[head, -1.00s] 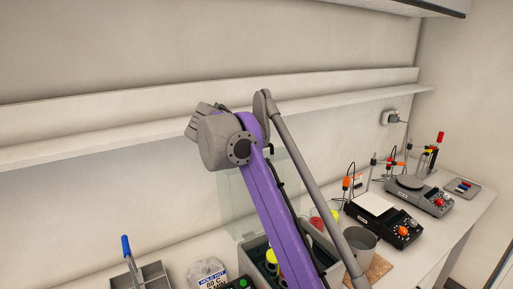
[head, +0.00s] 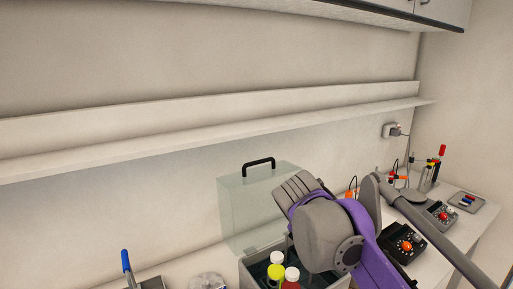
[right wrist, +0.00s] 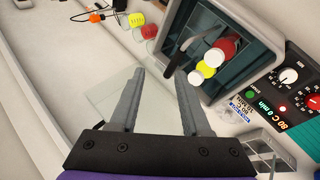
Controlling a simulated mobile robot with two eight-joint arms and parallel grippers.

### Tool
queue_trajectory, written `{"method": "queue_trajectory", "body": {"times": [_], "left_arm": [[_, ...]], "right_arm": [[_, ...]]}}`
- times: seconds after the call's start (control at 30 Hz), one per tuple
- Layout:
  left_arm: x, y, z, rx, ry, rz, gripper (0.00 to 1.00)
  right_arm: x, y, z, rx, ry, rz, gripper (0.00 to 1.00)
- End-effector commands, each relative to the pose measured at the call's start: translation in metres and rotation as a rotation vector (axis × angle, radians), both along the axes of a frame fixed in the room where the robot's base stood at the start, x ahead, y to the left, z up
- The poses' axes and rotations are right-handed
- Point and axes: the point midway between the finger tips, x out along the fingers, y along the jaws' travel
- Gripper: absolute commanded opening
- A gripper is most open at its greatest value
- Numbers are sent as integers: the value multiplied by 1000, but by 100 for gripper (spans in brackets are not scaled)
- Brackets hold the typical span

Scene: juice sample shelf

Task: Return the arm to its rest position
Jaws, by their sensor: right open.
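My right arm comes in from the lower right in the head view, with its grey wrist (head: 323,235) low over the bench. Its fingertips are hidden there. In the right wrist view my right gripper (right wrist: 158,74) is open, with nothing between its two grey fingers. The wall shelf (head: 220,135) is bare along its visible length and lies above and behind the wrist. My left gripper is not in view.
An open grey box (right wrist: 243,72) holds red, yellow and white capped bottles close to the fingers. A clear panel with a black handle (head: 258,163) stands behind it. Hotplate units (head: 403,243) stand at right. A blue-handled tool (head: 126,261) is at lower left.

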Motion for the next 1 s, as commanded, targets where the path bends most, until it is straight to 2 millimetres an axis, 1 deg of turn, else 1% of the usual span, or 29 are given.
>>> {"method": "queue_trajectory", "body": {"times": [0.03, 0.07, 0.1, 0.17, 0.2, 0.27, 0.3, 0.4, 0.5, 0.6, 0.67, 1.0], "left_arm": [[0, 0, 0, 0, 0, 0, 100], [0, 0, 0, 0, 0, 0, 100], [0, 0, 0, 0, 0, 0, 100], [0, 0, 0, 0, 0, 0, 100], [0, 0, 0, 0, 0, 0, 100], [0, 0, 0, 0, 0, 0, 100], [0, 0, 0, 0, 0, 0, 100], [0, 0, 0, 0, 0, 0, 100], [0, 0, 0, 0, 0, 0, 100], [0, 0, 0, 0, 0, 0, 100], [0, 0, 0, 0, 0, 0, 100], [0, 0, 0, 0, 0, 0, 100]], "right_arm": [[-25, -15, -23, 75, 0, -69, 47], [-38, -21, -36, 122, 0, -110, 47], [-57, -28, -54, 184, -1, -165, 47], [-85, -37, -83, 278, -3, -249, 47], [-104, -42, -103, 340, -4, -304, 47], [-133, -47, -133, 430, -7, -387, 47], [-151, -50, -153, 486, -9, -439, 47], [-190, -53, -196, 611, -13, -554, 47], [-217, -53, -229, 701, -17, -637, 47], [-233, -52, -247, 753, -19, -684, 47], [-237, -52, -253, 769, -20, -699, 47], [-238, -52, -254, 775, -19, -703, 47]]}}
